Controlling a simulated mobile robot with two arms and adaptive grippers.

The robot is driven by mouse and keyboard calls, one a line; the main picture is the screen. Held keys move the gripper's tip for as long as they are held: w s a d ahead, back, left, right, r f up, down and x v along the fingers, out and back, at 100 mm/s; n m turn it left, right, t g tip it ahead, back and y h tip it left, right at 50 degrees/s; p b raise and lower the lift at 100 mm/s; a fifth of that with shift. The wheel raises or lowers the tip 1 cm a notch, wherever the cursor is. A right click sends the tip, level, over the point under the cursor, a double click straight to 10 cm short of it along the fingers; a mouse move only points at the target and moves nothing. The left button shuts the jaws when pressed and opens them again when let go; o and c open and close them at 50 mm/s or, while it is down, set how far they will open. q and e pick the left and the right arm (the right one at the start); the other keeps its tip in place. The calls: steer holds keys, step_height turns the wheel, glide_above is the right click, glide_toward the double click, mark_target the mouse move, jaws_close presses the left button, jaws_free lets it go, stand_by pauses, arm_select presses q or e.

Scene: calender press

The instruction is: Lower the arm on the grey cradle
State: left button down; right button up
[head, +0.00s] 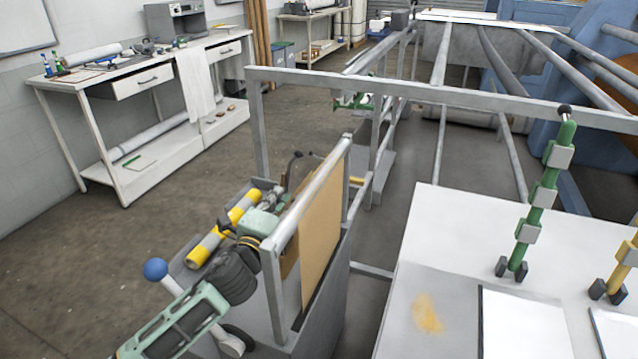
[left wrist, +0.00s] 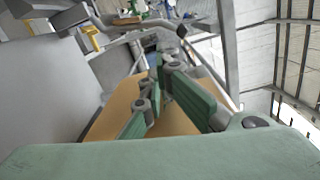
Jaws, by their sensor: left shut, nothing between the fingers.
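A grey metal frame (head: 272,290) with a grey top bar and a tan board (head: 320,225) stands at the lower middle of the head view; it may be the cradle. A pale lever with a blue ball (head: 155,269) rises at its left. I cannot tell which part is the arm to lower. My left gripper (head: 278,198) is over the frame's left side, partly blurred into the clutter there. In the left wrist view its green fingers (left wrist: 160,75) are shut and empty, with the tan board (left wrist: 108,108) behind them. My right gripper is not in view.
A yellow-banded roll (head: 222,232) lies beside my left gripper. A white table (head: 440,235) with green (head: 540,195) and yellow levers is at the right. A long grey rail (head: 400,90) crosses behind. A workbench (head: 130,80) stands at the left, with open floor between.

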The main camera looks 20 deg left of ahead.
mark_target(287, 175)
arm_select(q)
steer(key=w+a, duration=0.1)
steer(key=w, duration=0.9)
steer(key=shift+w+p, duration=0.2)
steer(key=shift+p, duration=0.25)
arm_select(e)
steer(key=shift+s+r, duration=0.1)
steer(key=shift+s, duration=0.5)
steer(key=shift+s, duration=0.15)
